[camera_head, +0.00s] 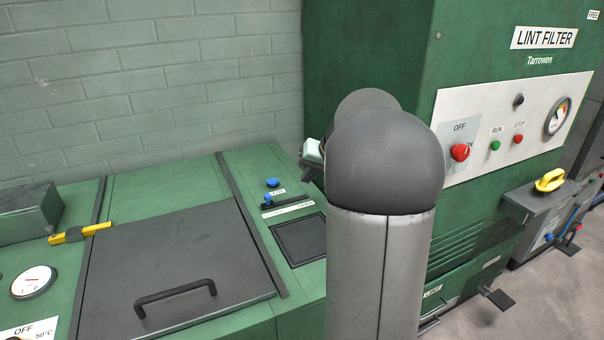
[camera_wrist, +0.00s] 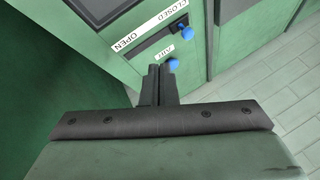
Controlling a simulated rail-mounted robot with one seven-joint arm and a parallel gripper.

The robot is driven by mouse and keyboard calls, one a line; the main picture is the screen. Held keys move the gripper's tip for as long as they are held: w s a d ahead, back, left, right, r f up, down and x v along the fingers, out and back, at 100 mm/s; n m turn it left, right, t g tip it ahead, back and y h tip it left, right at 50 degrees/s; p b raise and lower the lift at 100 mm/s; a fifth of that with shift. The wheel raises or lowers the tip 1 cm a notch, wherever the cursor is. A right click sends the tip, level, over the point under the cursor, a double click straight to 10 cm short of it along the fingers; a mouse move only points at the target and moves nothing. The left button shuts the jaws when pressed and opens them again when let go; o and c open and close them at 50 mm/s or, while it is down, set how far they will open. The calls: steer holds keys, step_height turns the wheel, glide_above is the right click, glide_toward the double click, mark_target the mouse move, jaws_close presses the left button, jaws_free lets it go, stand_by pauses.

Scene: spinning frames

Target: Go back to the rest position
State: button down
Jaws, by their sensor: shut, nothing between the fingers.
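My gripper (camera_wrist: 158,84) shows in the wrist view with its two dark fingers together, shut and empty. Its tips are close to a blue knob (camera_wrist: 173,64) beside a label reading AIR, on a green machine top. I cannot tell whether they touch it. A second blue knob (camera_wrist: 181,31) sits by the slot labelled OPEN and CLOSED.
A dark lid (camera_head: 170,265) with a black handle (camera_head: 175,296) lies at lower left, near a yellow-handled lever (camera_head: 80,233). The tall green lint filter cabinet (camera_head: 370,50) stands right, with a red OFF/ON knob (camera_head: 460,152). A yellow handle (camera_head: 549,181) is farther right. Grey floor lies beyond.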

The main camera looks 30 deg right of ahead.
steer(key=s+a+n+g+p, duration=0.2)
steer(key=s+a, duration=0.3)
steer(key=a, duration=0.5)
steer(key=s+a+n+g+p, duration=0.1)
steer(key=s+a+g+p, duration=0.1)
steer(key=s+a, duration=0.65)
steer(key=s+a+f+n+g+h+p, duration=0.1)
steer(key=s+a+f+n+g+p, duration=0.1)
steer(key=s+a, duration=0.7)
steer(key=s+f+n+p, duration=0.1)
steer(key=s, duration=0.3)
steer(key=shift+a+f+n+g+h, duration=0.3)
steer(key=shift+a, duration=0.1)
